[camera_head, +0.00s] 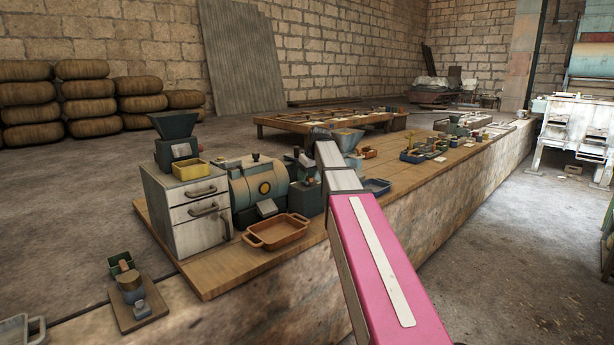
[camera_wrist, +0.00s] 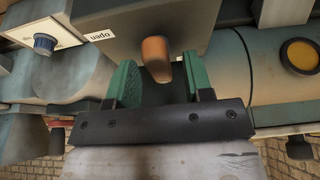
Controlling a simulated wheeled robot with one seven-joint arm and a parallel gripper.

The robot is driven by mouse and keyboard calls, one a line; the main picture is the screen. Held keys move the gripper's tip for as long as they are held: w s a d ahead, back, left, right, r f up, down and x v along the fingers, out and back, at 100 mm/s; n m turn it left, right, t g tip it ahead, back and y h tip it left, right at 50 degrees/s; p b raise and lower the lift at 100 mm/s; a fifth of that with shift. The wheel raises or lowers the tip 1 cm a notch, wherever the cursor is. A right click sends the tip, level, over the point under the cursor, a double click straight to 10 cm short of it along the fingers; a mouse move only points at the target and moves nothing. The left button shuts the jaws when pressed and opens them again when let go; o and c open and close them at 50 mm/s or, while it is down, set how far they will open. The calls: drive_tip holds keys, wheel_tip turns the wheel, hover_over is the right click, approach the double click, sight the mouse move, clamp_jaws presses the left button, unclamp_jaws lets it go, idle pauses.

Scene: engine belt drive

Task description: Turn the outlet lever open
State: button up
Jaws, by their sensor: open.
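In the wrist view an orange-brown lever knob (camera_wrist: 157,52) hangs from the underside of a grey housing (camera_wrist: 150,18). An "open" label (camera_wrist: 103,35), upside down in this view, is on the housing beside it. My gripper (camera_wrist: 158,66) is open, with one green finger on each side of the knob. I cannot tell whether either finger touches it.
A blue knob (camera_wrist: 44,43) and a yellow round disc (camera_wrist: 300,55) flank the housing. In the head view a drawer cabinet (camera_head: 190,213) with a hopper stands left of the machine, and an orange tray (camera_head: 277,232) lies in front of it on the wooden bench top.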

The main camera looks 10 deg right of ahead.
clamp_jaws()
drive_tip(key=shift+m, duration=0.3)
drive_tip(key=m+h, duration=0.1)
drive_tip(key=m, duration=0.2)
drive_tip(key=shift+a+t, duration=0.15)
drive_tip(key=shift+t, duration=0.25)
drive_tip(key=m+h, duration=0.2)
drive_tip(key=m, duration=0.3)
drive_tip(key=m+h, duration=0.1)
drive_tip(key=m, duration=0.3)
drive_tip(key=shift+a+m+h, duration=0.1)
drive_tip(key=shift+m+h, duration=0.2)
drive_tip(key=shift+h, duration=0.1)
drive_tip(key=m+g, duration=0.1)
drive_tip(key=m, duration=0.1)
drive_tip(key=m+h, duration=0.1)
drive_tip(key=m, duration=0.1)
drive_tip(key=shift+w+m+g, duration=0.1)
drive_tip(key=shift+m+g, duration=0.2)
drive_tip(key=shift+g, duration=0.1)
